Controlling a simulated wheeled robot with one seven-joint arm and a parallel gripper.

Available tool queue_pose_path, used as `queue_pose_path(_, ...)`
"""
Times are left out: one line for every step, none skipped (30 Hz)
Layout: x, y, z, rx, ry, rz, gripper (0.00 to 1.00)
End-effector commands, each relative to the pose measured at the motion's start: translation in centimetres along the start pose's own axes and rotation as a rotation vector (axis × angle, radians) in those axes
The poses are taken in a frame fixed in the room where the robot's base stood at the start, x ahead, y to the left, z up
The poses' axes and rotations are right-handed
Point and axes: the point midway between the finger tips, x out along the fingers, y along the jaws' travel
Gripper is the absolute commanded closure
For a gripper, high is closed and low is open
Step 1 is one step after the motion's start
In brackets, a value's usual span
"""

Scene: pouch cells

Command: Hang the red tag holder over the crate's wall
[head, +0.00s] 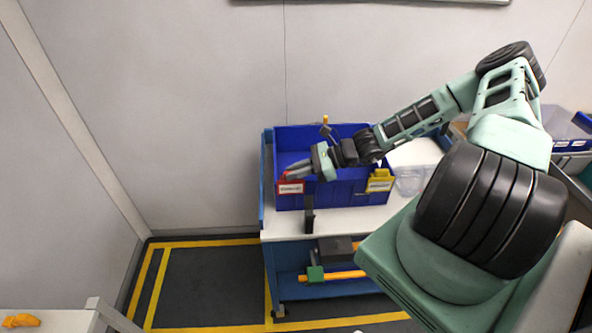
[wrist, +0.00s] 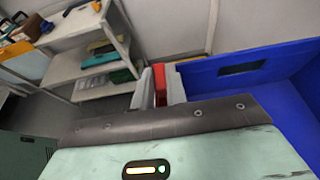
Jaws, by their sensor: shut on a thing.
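The red tag holder (head: 291,187) has a white label and is at the left end of the blue crate's front wall in the head view. My gripper (head: 287,176) is shut on it, with the arm reaching in from the right over the crate. In the wrist view the red holder (wrist: 159,82) stands between the two pale fingers (wrist: 153,88), left of the crate wall. The blue crate (head: 340,198) stands on the cart's white top. I cannot tell whether the holder straddles the wall or is just in front of it.
A yellow tag holder (head: 379,181) hangs on the right of the crate's front wall. A black upright piece (head: 309,214) stands in front of the crate. Clear containers (head: 410,180) stand to the right.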

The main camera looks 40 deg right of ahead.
Motion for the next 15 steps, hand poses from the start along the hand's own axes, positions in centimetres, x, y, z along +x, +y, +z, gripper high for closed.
queue_pose_path(0.08,0.01,-0.18,0.0,0.0,0.0,1.0)
queue_pose_path(0.11,0.01,-0.25,0.0,0.0,0.0,1.0)
queue_pose_path(0.15,0.01,-0.33,0.0,0.0,0.0,1.0)
queue_pose_path(0.17,0.01,-0.4,0.0,0.0,0.0,1.0)
queue_pose_path(0.2,0.01,-0.46,0.0,0.0,0.0,1.0)
queue_pose_path(0.23,0.01,-0.55,0.0,0.0,0.0,1.0)
queue_pose_path(0.26,0.01,-0.62,0.0,0.0,0.0,1.0)
queue_pose_path(0.29,0.01,-0.68,0.0,0.0,0.0,1.0)
queue_pose_path(0.32,0.01,-0.77,0.0,0.0,0.0,1.0)
queue_pose_path(0.35,0.01,-0.83,0.0,0.0,0.0,1.0)
queue_pose_path(0.37,0.01,-0.9,0.0,0.0,0.0,1.0)
queue_pose_path(0.4,0.01,-0.97,0.0,0.0,0.001,1.0)
queue_pose_path(0.36,0.01,-0.88,0.0,0.0,0.0,0.78)
queue_pose_path(0.36,0.01,-0.86,0.0,0.0,0.0,0.7)
queue_pose_path(0.36,0.01,-0.87,0.0,0.0,0.0,0.61)
